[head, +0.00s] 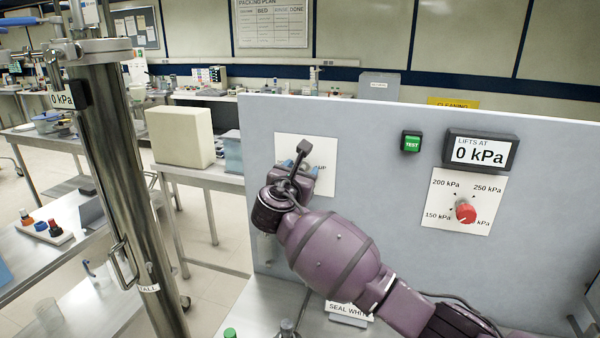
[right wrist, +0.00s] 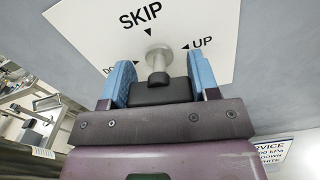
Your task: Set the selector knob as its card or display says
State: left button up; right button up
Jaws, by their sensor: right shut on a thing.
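The red selector knob (head: 466,213) sits on a white dial card marked 150, 200 and 250 kPa; a fourth label is partly hidden. Its pointer is too small to read surely. Above it a display (head: 480,151) reads "LIFTS AT 0 kPa". My right gripper (head: 300,170) is at another white card, marked SKIP, UP and a partly covered word in the right wrist view. There its blue fingers (right wrist: 162,80) are shut on a black lever handle (right wrist: 162,92) with a grey metal stem. My left gripper is not in view.
A green TEST button (head: 411,142) is left of the display. A service card (right wrist: 266,152), partly cut off, reads "00 kPa", DOWN, WHITE. A steel column (head: 120,180) with another 0 kPa display stands at left. A "SEAL WHITE" label (head: 348,308) is below my right arm.

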jog(key=shift+n, duration=0.9)
jog(key=o, duration=0.9)
pick_arm(q)
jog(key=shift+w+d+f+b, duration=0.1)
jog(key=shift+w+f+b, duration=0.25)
jog(key=shift+b, duration=0.5)
pick_arm(e)
jog(key=v, duration=1)
jog(key=shift+s+a, duration=0.1)
jog(key=shift+s, duration=0.25)
